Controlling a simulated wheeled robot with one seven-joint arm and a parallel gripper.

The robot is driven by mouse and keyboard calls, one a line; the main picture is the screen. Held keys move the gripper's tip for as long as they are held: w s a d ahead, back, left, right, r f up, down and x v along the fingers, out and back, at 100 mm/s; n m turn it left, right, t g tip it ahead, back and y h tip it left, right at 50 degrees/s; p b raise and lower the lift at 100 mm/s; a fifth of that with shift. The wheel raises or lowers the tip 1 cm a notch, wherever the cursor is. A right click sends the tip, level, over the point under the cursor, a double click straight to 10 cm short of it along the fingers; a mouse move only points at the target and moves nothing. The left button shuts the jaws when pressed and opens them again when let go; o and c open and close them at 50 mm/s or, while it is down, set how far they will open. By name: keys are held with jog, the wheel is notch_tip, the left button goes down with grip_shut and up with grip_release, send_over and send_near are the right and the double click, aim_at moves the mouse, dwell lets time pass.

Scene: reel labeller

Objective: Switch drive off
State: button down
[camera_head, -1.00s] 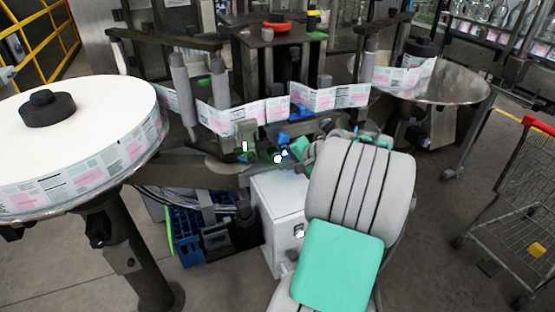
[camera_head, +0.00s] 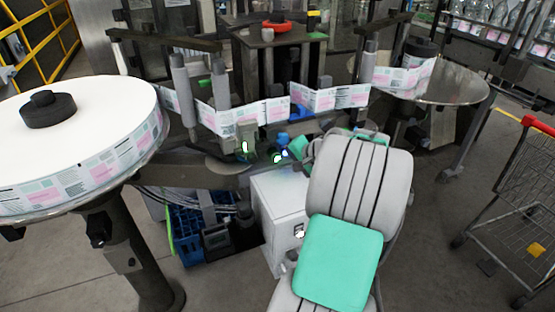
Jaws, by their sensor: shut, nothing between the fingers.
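A white cabinet (camera_head: 283,208) stands low under the labeller. A small dark and white switch-like fitting (camera_head: 299,231) shows on its front, partly beside my arm; its setting is too small to read. My arm rises from the bottom and bends left over the cabinet. My gripper (camera_head: 263,155) is small and dark, with green and bluish lights near it. It is above the cabinet top, under the label strip, and apart from the fitting. It is shut and I see nothing held. My arm hides the cabinet's right side.
A large label reel (camera_head: 75,140) on a dark stand is at the left. A label strip (camera_head: 245,115) runs over rollers to a round metal plate (camera_head: 455,88). Blue crates (camera_head: 185,240) sit left of the cabinet. A shopping cart (camera_head: 515,215) stands right on open floor.

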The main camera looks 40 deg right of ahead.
jog(key=shift+w+d, duration=0.1)
jog(key=shift+w, duration=0.35)
dwell(0.4)
jog(key=shift+s, duration=0.15)
jog(key=shift+s+a+p, duration=0.25)
jog(key=shift+s+p, duration=0.05)
jog(key=shift+s, duration=0.4)
jog(key=shift+s, duration=0.1)
jog(key=shift+s+a+p, duration=0.1)
jog(key=shift+s+a, duration=0.15)
jog(key=shift+s, duration=0.5)
jog(key=shift+s+a+p, duration=0.1)
jog(key=shift+s+a, duration=0.1)
jog(key=shift+s, duration=0.6)
jog(key=shift+s+a+p, duration=0.1)
jog(key=shift+s+a, duration=0.15)
jog(key=shift+s, duration=0.5)
